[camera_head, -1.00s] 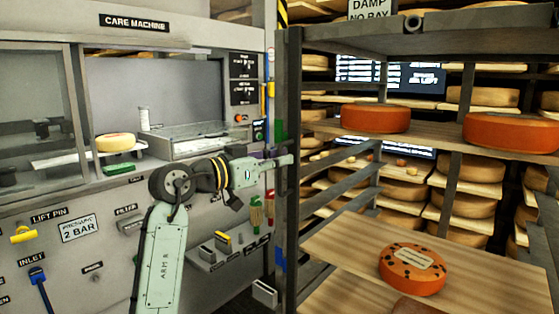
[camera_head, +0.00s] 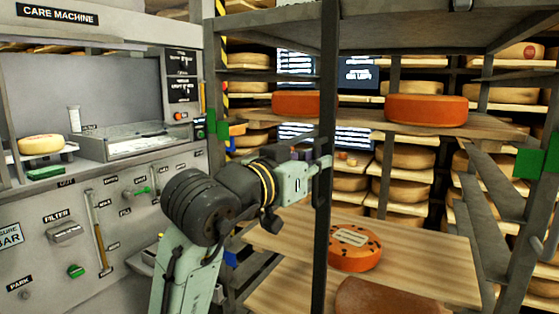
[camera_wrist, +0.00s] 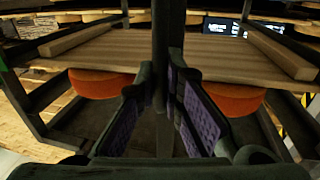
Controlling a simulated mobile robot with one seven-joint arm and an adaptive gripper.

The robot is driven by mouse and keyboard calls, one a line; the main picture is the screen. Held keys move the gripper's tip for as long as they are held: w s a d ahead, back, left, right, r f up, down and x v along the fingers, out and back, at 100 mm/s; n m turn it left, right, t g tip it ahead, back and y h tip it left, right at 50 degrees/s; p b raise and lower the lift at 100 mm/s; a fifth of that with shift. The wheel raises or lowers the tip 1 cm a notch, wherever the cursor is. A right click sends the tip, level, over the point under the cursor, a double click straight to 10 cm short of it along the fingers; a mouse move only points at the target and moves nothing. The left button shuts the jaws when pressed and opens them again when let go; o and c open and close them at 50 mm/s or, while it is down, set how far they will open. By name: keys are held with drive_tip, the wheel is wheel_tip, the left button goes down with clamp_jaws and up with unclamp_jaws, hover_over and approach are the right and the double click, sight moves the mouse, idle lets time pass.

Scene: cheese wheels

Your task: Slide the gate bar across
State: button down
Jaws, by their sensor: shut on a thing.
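The gate bar (camera_head: 328,110) is a dark upright post across the front of the cheese rack. It stands well to the right of the rack's left post (camera_head: 215,70) and in front of the shelves. My gripper (camera_head: 318,168) reaches it from the left at mid-height and is shut on it. In the wrist view the bar (camera_wrist: 160,45) runs upright between the purple-padded fingers of my gripper (camera_wrist: 162,85). The fingers hide part of the bar. Green blocks (camera_head: 531,162) sit at the right side of the rack, and another green block (camera_head: 222,130) is at the left.
A speckled orange cheese (camera_head: 352,250) lies on the lower wooden shelf (camera_head: 440,265), just behind the bar. Two orange wheels, one of them (camera_head: 426,109) to the right of the bar, sit on the shelf above. The care machine (camera_head: 60,195) stands close at left.

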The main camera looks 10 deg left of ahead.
drive_tip(key=shift+s+d, duration=0.3)
drive_tip(key=shift+d, duration=0.55)
drive_tip(key=shift+s+d, duration=0.3)
drive_tip(key=shift+d, duration=0.55)
drive_tip(key=c, duration=1.7)
unclamp_jaws()
drive_tip(key=shift+d, duration=0.15)
drive_tip(key=shift+s, duration=0.1)
drive_tip(key=v, duration=1.2)
